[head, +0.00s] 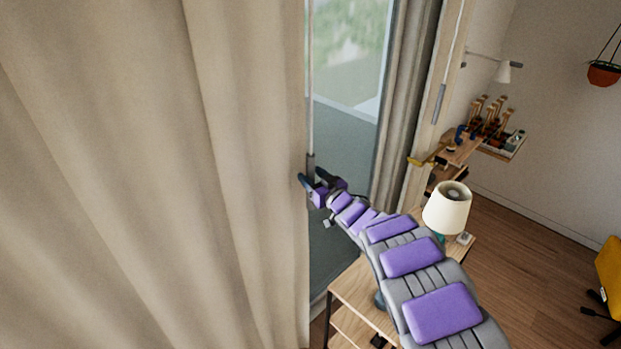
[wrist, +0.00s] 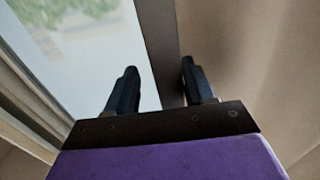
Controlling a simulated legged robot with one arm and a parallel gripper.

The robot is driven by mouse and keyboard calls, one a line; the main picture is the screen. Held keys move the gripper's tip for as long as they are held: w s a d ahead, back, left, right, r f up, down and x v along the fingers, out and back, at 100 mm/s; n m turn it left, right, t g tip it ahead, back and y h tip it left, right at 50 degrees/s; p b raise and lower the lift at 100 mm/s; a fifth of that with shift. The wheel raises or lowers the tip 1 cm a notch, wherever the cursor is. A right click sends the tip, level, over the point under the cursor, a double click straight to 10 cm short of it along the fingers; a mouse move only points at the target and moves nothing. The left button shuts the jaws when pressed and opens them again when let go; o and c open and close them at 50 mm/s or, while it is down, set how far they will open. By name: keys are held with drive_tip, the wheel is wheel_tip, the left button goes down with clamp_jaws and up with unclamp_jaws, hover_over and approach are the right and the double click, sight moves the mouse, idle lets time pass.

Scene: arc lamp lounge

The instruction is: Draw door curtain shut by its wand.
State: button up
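A large beige curtain (head: 150,180) fills the left of the head view. Its free edge hangs beside the glass door (head: 345,120). A thin wand (head: 311,90) hangs along that edge, ending in a dark grey handle (head: 311,160). My gripper (head: 312,182) is at the handle's lower end. In the wrist view my gripper (wrist: 158,80) has its fingers apart. A dark upright bar, apparently the wand handle (wrist: 160,45), shows between them, close to the right finger, with a gap at the left finger. Contact cannot be told. The curtain (wrist: 250,60) is at right.
A second gathered curtain (head: 400,110) hangs at the door's right side, with another wand (head: 438,105) beyond it. A wooden side table (head: 365,285) with a cream lamp (head: 447,208) stands close under my arm. A shelf (head: 505,145) is on the back wall. Floor is open at right.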

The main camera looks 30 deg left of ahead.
drive_tip(key=shift+s+a, duration=0.1)
drive_tip(key=shift+s, duration=0.05)
drive_tip(key=shift+s+d, duration=0.25)
drive_tip(key=shift+d, duration=0.25)
drive_tip(key=b+v, duration=0.3)
drive_tip(key=v, duration=1.3)
drive_tip(key=shift+w+d+f, duration=0.15)
drive_tip(key=shift+d, duration=0.05)
